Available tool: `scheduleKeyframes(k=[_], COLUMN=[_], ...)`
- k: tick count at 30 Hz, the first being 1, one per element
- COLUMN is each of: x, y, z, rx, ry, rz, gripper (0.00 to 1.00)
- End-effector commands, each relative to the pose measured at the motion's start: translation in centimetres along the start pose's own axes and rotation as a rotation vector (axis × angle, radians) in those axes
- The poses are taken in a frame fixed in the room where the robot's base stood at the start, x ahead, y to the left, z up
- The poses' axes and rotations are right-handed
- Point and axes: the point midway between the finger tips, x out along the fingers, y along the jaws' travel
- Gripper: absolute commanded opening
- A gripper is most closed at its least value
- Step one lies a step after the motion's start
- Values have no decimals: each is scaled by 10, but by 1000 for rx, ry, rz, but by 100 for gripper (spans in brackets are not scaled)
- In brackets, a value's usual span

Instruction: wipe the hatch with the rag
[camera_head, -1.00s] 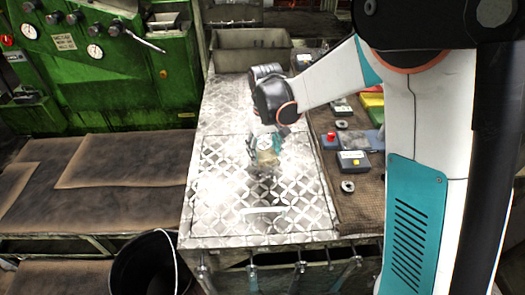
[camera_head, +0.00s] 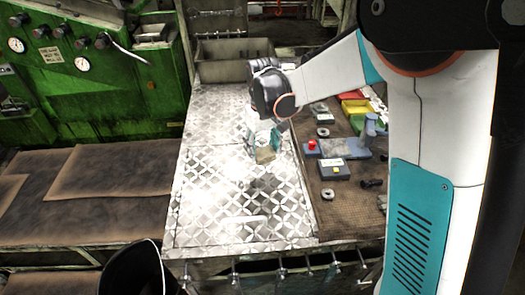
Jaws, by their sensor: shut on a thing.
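The hatch (camera_head: 206,199) is a square patterned metal plate with a pale handle bar (camera_head: 245,219), set in the top of the patterned metal bench. My gripper (camera_head: 263,146) points down over the upper right part of the hatch. It is shut on the rag (camera_head: 265,155), a small tan-beige bundle under the fingers. The rag is at or very near the hatch surface; I cannot tell if it touches. The fingertips are partly hidden by the rag and small in the picture.
A brown mat (camera_head: 341,206) right of the hatch holds a grey box (camera_head: 334,169), a red-button box (camera_head: 311,148) and metal rings. A grey bin (camera_head: 233,66) stands behind. A black bucket (camera_head: 136,272) is at front left. A green machine (camera_head: 95,100) stands at back left.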

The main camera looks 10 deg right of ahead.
Motion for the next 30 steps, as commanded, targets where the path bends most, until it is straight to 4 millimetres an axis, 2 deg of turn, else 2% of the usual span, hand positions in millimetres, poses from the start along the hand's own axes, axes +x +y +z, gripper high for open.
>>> scheduleKeyframes(k=[6,11,30], x=[-22,-32,-33], y=[1,2,5], z=[-1,-2,-1], rx=[1,2,8], ry=[0,0,0], rz=[0,0,0], gripper=[30,30,30])
